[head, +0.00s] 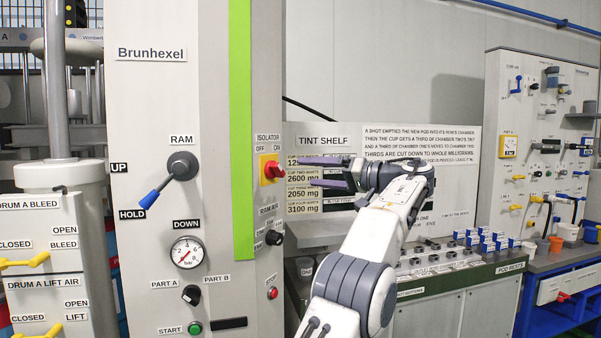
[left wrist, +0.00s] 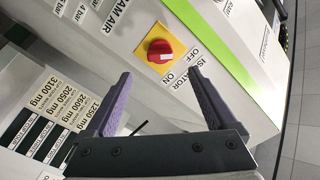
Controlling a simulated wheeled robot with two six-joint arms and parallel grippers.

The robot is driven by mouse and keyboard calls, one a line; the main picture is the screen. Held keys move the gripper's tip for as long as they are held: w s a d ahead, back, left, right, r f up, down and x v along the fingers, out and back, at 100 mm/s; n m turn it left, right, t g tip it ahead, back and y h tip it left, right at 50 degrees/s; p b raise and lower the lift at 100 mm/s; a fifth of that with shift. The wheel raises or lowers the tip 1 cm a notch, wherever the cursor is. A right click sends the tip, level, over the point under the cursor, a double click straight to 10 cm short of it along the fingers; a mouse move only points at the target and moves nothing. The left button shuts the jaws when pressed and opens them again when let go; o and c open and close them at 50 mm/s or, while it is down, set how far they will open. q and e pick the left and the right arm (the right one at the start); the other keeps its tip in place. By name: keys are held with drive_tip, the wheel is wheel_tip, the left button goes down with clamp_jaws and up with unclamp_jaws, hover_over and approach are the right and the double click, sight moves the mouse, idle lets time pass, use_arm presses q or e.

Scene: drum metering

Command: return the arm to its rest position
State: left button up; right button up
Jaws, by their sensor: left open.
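My left gripper (head: 325,172) is raised in front of the tint shelf sign, its purple fingers pointing left toward the machine column (head: 215,90). Its fingers (left wrist: 158,105) are apart with nothing between them in the left wrist view. The red isolator knob (head: 272,169) on its yellow plate is just left of the fingertips. The knob also shows in the left wrist view (left wrist: 160,51), beyond the open fingers; I see no contact. My white and grey left arm comes up from the bottom of the head view. My right gripper is not in view.
The column carries a blue-tipped RAM lever (head: 168,180), a pressure gauge (head: 187,252) and a green start button (head: 195,328). Behind my arm is the tint shelf panel (head: 440,150). A wall panel (head: 545,130) and a blue bench (head: 560,310) stand at the right.

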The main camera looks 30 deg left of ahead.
use_arm(q)
drive_tip(key=shift+d, duration=0.3)
drive_tip(key=s+d+f+m+t+h+p, duration=0.1)
drive_tip(key=d+f+m+t+h, duration=0.2)
drive_tip(key=d+f+m+h, duration=0.45)
drive_tip(key=s+d+f+m+t+h+p, duration=0.1)
drive_tip(key=d+f+m+t+h, duration=0.1)
drive_tip(key=d+f+m+t, duration=0.65)
drive_tip(key=s+d+f+g+h+p, duration=0.1)
drive_tip(key=s+d+f+g+h, duration=0.2)
drive_tip(key=s, duration=0.8)
drive_tip(key=s+d+f+m+g+h+p, duration=0.1)
drive_tip(key=s+d+f+g+h, duration=0.2)
drive_tip(key=s+d+f, duration=0.5)
drive_tip(key=s+d+f+g+h, duration=0.3)
drive_tip(key=s+d+f+g, duration=0.1)
drive_tip(key=s, duration=1.2)
drive_tip(key=shift+d+f+m+p, duration=0.35)
drive_tip(key=shift+d+f, duration=0.4)
drive_tip(key=shift+d, duration=0.4)
drive_tip(key=shift+h, duration=0.25)
